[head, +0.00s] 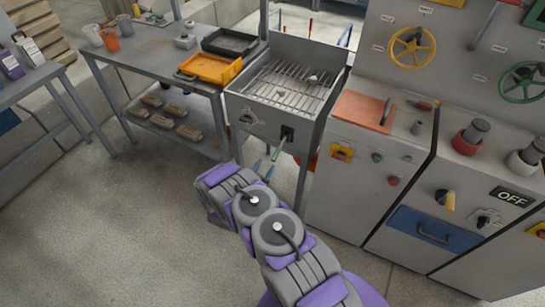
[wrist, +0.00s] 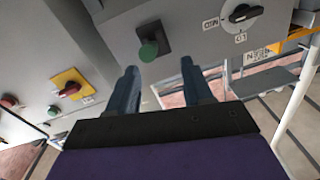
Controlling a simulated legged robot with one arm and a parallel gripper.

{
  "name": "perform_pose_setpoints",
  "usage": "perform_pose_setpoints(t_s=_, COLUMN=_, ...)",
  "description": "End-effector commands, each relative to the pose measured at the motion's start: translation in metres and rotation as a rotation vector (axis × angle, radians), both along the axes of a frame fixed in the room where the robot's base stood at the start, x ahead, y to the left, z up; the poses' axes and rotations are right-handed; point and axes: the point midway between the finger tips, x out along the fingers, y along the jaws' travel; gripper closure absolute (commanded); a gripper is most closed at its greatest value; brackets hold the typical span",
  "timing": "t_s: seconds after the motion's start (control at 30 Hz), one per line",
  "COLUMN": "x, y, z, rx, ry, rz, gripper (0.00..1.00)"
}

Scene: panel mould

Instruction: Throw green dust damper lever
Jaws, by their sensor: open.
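The green lever (head: 279,149) sticks out of a dark slot plate on the front of the grey grill cabinet (head: 262,125). In the wrist view its rounded green end (wrist: 148,51) points toward me from the black plate. My gripper (head: 265,166) is open and empty, just in front of the lever and a little below it in the head view. In the wrist view the two blue-grey fingers of my gripper (wrist: 159,68) stand apart, with the green end showing between them, nearer the left finger. I see no clear contact.
A cabinet with a yellow-plated red switch (head: 342,153) stands right of the grill. A workbench with an orange tray (head: 210,68) is at left. The floor at left is clear.

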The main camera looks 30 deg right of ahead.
Motion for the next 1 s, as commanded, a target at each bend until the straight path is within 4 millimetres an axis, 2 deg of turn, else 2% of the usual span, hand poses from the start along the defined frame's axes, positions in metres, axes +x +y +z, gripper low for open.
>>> perform_pose_setpoints(t_s=0.03, x=0.006, y=-0.014, z=-0.002, rx=0.003, ry=-0.003, rz=-0.009, gripper=0.49)
perform_pose_setpoints(t_s=0.1, x=0.014, y=-0.029, z=-0.002, rx=0.009, ry=-0.003, rz=-0.009, gripper=0.49)
perform_pose_setpoints(t_s=0.2, x=0.026, y=-0.046, z=-0.003, rx=0.015, ry=-0.002, rz=-0.009, gripper=0.49)
perform_pose_setpoints(t_s=0.3, x=0.035, y=-0.055, z=-0.003, rx=0.012, ry=0.001, rz=-0.008, gripper=0.49)
perform_pose_setpoints(t_s=0.53, x=0.047, y=-0.056, z=0.001, rx=-0.003, ry=0.001, rz=-0.003, gripper=0.49)
perform_pose_setpoints(t_s=0.83, x=0.048, y=-0.062, z=0.0, rx=0.003, ry=0.002, rz=-0.003, gripper=0.49)
perform_pose_setpoints(t_s=1.0, x=0.048, y=-0.066, z=-0.001, rx=0.009, ry=0.002, rz=-0.005, gripper=0.64)
